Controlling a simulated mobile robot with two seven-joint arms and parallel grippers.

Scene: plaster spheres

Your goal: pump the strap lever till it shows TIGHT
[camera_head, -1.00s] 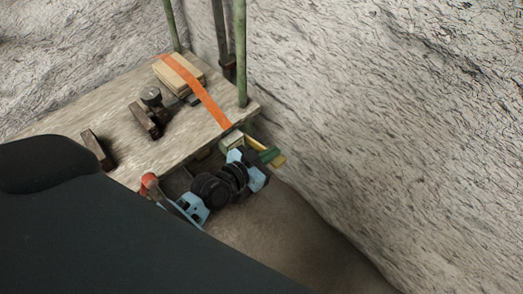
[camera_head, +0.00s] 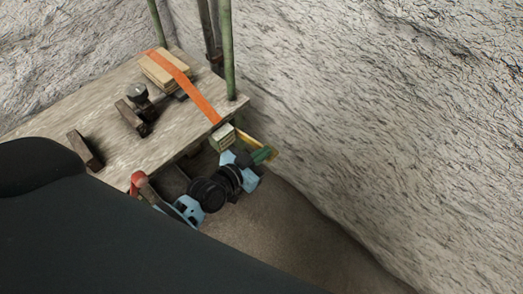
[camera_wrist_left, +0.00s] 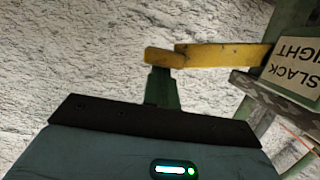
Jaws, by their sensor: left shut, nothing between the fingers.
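An orange strap (camera_head: 190,85) runs over a stack of wooden boards (camera_head: 163,72) to a green ratchet box (camera_head: 222,138) at the bench edge. The yellow lever (camera_head: 267,144) sticks out from the box. In the left wrist view the lever (camera_wrist_left: 220,56) lies roughly level, beside a pale plate (camera_wrist_left: 296,68) reading SLACK and, partly cut off, TIGHT, upside down. No pointer can be made out. My left gripper (camera_head: 264,155) is shut and empty. Its green fingers (camera_wrist_left: 162,88) are at the lever's outer end; whether they touch it is unclear. My right gripper is out of view.
The bench (camera_head: 95,120) carries a dark block (camera_head: 86,150) and a bracket with a round knob (camera_head: 136,104). Green posts (camera_head: 227,50) rise at its corners. A rough plaster wall (camera_head: 400,120) stands close on the right. A red-topped part (camera_head: 138,180) is near the bench's front edge.

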